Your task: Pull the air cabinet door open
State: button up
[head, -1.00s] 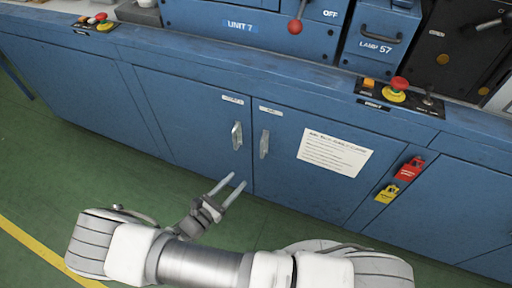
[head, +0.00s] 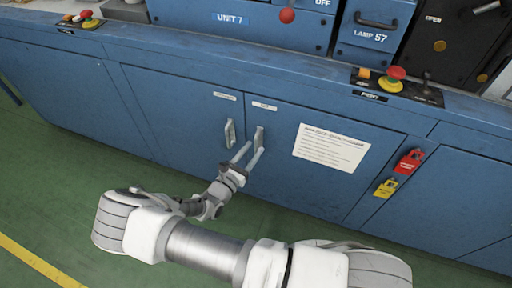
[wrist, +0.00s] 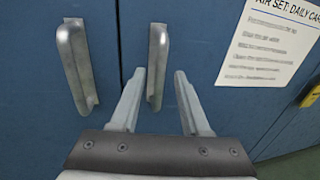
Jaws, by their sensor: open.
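The air cabinet door (head: 300,180) is a blue door with a white "AIR SET: DAILY CARE" sheet (head: 331,147). It looks shut, flush with the door to its left. Its upright silver handle (head: 259,135) is near its left edge and also shows in the wrist view (wrist: 156,62). My gripper (head: 254,152) is open at the handle's lower part. In the wrist view, my fingertips (wrist: 160,74) stand to either side of the handle's line, with a gap on both sides. I cannot tell how far the tips are from the handle in depth.
The left door's handle (head: 230,132) stands close by on the left. A red tag (head: 409,161) and a yellow tag (head: 386,188) hang on locks to the right. A red stop button (head: 396,74) is on the ledge above. The green floor (head: 60,190) in front is clear.

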jog(key=shift+x, duration=1.35)
grip_shut()
dwell(0.4)
